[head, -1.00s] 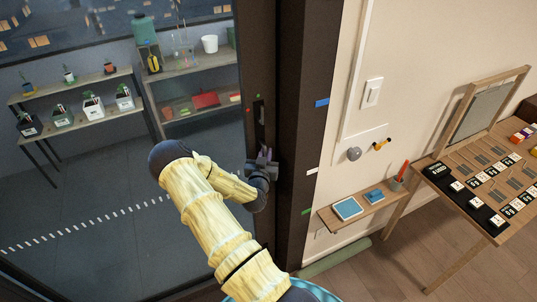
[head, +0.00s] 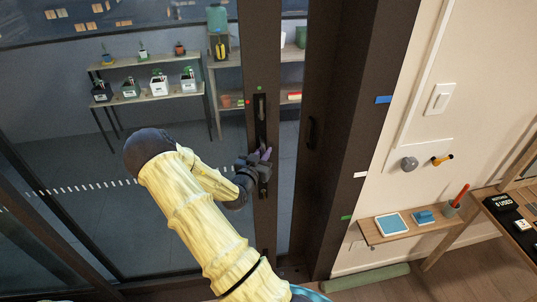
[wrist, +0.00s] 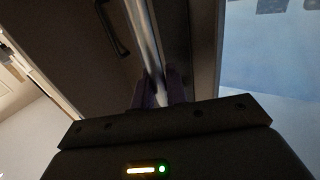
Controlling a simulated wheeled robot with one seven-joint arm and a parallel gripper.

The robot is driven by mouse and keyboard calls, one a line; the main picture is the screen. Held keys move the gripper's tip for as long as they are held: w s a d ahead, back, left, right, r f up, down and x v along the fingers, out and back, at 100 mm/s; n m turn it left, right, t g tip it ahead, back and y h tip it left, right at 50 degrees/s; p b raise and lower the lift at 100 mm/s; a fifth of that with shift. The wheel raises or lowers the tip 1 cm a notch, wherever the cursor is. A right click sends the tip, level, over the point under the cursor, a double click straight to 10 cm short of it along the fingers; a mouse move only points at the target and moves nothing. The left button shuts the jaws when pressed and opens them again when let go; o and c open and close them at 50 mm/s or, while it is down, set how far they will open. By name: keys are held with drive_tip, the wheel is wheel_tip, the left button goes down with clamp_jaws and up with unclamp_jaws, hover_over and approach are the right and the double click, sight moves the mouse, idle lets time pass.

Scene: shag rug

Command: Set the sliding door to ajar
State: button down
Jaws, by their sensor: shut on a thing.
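The sliding door is a glass panel in a dark frame, and its right-hand stile (head: 262,50) stands apart from the dark jamb (head: 340,130). A narrow gap between them shows the shelves behind. A recessed dark pull (head: 260,108) with a long handle is on the stile. My gripper (head: 263,158) is at the lower part of this handle, shut on it. In the wrist view my gripper's fingers (wrist: 160,92) close around a pale metallic bar, the door handle (wrist: 143,35). The exact contact is dark and partly hidden.
A second dark handle (head: 311,132) is on the jamb side. To the right, a small wall shelf (head: 415,229) holds a tablet, a blue item and a cup. A green roll (head: 365,277) lies on the floor by the wall. Plant shelves (head: 150,98) stand behind the glass.

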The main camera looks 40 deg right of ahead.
drive_tip(key=shift+s+d+f, duration=0.15)
drive_tip(key=shift+s+d, duration=0.05)
drive_tip(key=shift+s, duration=0.05)
drive_tip(key=c, duration=1.5)
unclamp_jaws()
drive_tip(key=shift+w, duration=0.1)
drive_tip(key=shift+a, duration=0.15)
drive_tip(key=b+v, duration=0.5)
drive_tip(key=v, duration=1.2)
drive_tip(key=shift+r, duration=0.2)
